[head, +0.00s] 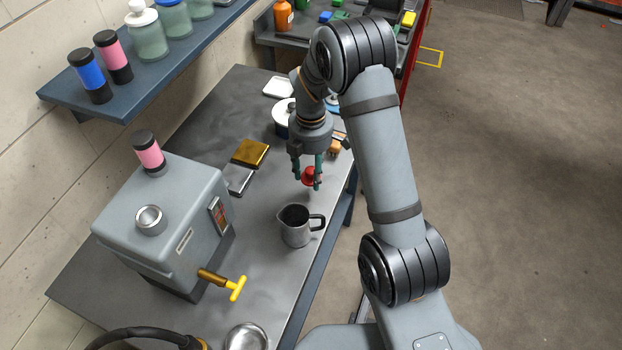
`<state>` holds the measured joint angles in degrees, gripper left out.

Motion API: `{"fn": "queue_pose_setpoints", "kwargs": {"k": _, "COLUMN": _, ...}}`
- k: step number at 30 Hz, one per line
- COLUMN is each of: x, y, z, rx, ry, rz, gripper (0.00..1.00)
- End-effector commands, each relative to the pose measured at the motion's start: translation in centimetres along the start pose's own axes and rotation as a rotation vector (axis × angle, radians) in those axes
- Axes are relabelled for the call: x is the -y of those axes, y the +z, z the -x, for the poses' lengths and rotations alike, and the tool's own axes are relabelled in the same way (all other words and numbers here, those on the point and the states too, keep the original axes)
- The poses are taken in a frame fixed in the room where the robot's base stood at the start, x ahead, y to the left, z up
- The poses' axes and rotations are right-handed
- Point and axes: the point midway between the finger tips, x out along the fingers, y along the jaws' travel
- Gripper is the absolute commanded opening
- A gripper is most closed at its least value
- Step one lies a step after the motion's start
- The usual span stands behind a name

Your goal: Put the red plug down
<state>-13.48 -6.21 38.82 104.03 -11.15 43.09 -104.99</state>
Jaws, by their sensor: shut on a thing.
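The red plug (309,173) is between the fingers of my gripper (307,181). My gripper points down and is shut on it. The plug appears to be over the grey metal table (262,215), near its right edge and behind the metal pitcher. I cannot tell whether the plug touches the table or hangs just above it. Part of the plug is hidden by the fingers.
A metal pitcher (296,234) stands just in front of my gripper. A grey machine (168,215) with a yellow handle (238,288) stands at left. A gold block (250,152) and a silver block (238,179) lie left of my gripper. The tabletop between them and my gripper is bare.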

Motion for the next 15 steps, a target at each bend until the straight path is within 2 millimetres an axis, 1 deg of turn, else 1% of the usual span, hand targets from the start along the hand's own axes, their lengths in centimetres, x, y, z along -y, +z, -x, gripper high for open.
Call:
{"fn": "queue_pose_setpoints", "kwargs": {"k": 6, "x": 0.1, "y": 0.0, "z": -2.9, "rx": -0.001, "ry": -0.006, "rz": -0.002, "gripper": 0.25}}
{"fn": "queue_pose_setpoints", "kwargs": {"k": 8, "x": 0.1, "y": 0.0, "z": -3.5, "rx": 0.0, "ry": -0.004, "rz": -0.001, "gripper": 0.25}}
{"fn": "queue_pose_setpoints", "kwargs": {"k": 11, "x": 0.0, "y": 0.0, "z": -4.0, "rx": 0.0, "ry": -0.001, "rz": -0.001, "gripper": 0.25}}
{"fn": "queue_pose_setpoints", "kwargs": {"k": 15, "x": 0.0, "y": 0.0, "z": -4.0, "rx": 0.0, "ry": 0.0, "rz": -0.002, "gripper": 0.25}}
